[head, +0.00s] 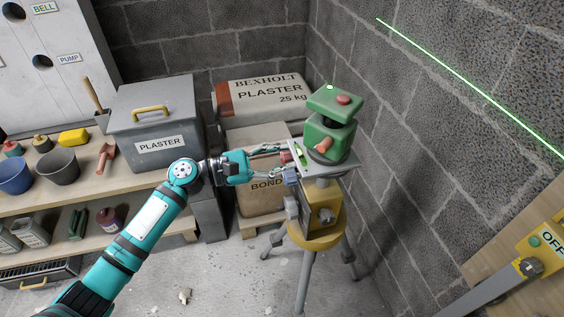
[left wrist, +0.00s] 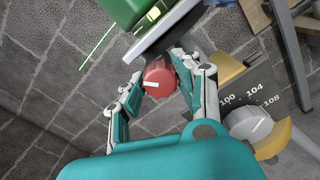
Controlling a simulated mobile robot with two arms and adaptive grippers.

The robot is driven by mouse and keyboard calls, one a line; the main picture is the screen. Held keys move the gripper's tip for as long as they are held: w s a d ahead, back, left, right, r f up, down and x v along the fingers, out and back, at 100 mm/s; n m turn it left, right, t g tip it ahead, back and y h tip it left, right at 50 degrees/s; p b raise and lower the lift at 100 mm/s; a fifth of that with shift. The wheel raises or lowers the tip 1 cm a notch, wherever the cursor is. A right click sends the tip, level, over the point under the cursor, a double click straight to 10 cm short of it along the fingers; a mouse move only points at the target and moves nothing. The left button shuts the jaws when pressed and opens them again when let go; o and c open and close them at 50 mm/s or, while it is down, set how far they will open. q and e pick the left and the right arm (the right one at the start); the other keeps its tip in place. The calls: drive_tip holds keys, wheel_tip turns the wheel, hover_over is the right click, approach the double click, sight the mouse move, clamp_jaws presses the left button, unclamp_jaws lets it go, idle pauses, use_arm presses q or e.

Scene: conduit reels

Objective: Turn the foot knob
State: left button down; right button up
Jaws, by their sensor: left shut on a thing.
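A red knob (left wrist: 160,78) with a white mark sits below the edge of a grey plate (left wrist: 165,38) in the left wrist view. My left gripper (left wrist: 160,82) is shut on this knob, one finger on each side. A green device (head: 327,134) with an orange-red knob stands on the plate, above a yellow tripod head (head: 318,238). My right gripper is not in view.
A grey knob (left wrist: 250,125) beside a number scale is close by, lower right in the left wrist view. Plaster bags (head: 262,100) and a grey plaster box (head: 160,120) stand behind. A bench (head: 130,182) with pots is left. A green line crosses the block wall.

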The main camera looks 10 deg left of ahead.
use_arm(q)
drive_tip(key=shift+f+m+b, duration=0.1)
drive_tip(key=shift+m+b, duration=0.2)
drive_tip(key=shift+m, duration=0.2)
drive_tip(key=c, duration=0.9)
unclamp_jaws()
drive_tip(key=shift+c, duration=0.2)
drive_tip(key=shift+a, duration=0.1)
drive_tip(key=v, duration=1.2)
